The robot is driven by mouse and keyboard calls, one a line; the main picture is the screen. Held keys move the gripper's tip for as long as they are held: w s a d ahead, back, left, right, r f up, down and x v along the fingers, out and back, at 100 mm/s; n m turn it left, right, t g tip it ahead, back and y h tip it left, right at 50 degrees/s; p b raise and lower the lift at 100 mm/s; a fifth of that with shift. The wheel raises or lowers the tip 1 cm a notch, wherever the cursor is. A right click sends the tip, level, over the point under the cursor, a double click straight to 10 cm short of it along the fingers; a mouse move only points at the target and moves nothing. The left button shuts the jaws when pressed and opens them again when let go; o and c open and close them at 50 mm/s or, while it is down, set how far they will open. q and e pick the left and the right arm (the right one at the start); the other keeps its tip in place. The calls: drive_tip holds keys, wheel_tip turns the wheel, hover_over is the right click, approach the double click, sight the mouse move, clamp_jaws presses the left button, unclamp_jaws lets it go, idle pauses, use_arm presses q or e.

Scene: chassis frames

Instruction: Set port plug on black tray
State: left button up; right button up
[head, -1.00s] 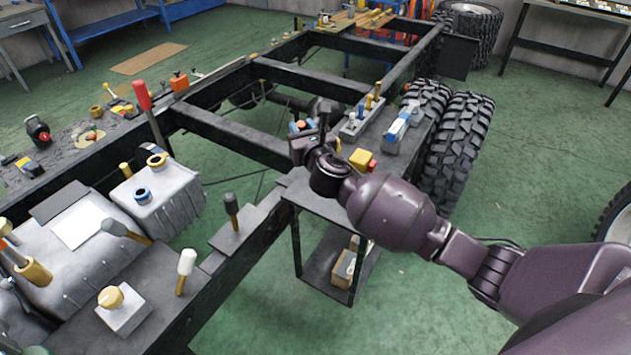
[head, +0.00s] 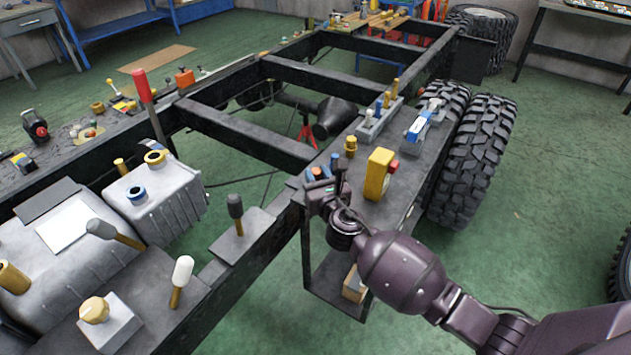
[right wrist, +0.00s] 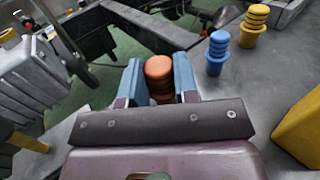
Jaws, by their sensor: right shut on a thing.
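My right gripper (head: 319,175) is at the near end of the dark side shelf of the chassis. Its blue-padded fingers (right wrist: 160,78) are shut on an orange ribbed port plug (right wrist: 159,75), which shows as a small orange spot in the head view (head: 317,172). I cannot tell whether the plug touches the shelf. A blue plug (right wrist: 217,52) and a yellow plug (right wrist: 254,25) stand upright beside it. I cannot pick out the black tray for certain; a dark flat patch with small parts (head: 80,140) lies on the far-left rail. My left gripper is not in view.
A yellow block (head: 378,174) with a red part stands on the shelf (head: 400,187) right of my gripper. A grey holder with plugs (head: 372,128) and a blue-white tool (head: 418,127) are farther back. Mallets and a grey tank (head: 160,198) are at left.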

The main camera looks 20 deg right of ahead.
drive_tip(key=shift+f, duration=0.9)
drive_tip(key=shift+r, duration=0.3)
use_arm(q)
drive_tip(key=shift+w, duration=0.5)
use_arm(e)
drive_tip(key=shift+f, duration=0.1)
drive_tip(key=o, duration=0.9)
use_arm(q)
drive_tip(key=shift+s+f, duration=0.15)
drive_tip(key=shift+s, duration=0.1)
use_arm(e)
drive_tip(key=shift+o, duration=0.2)
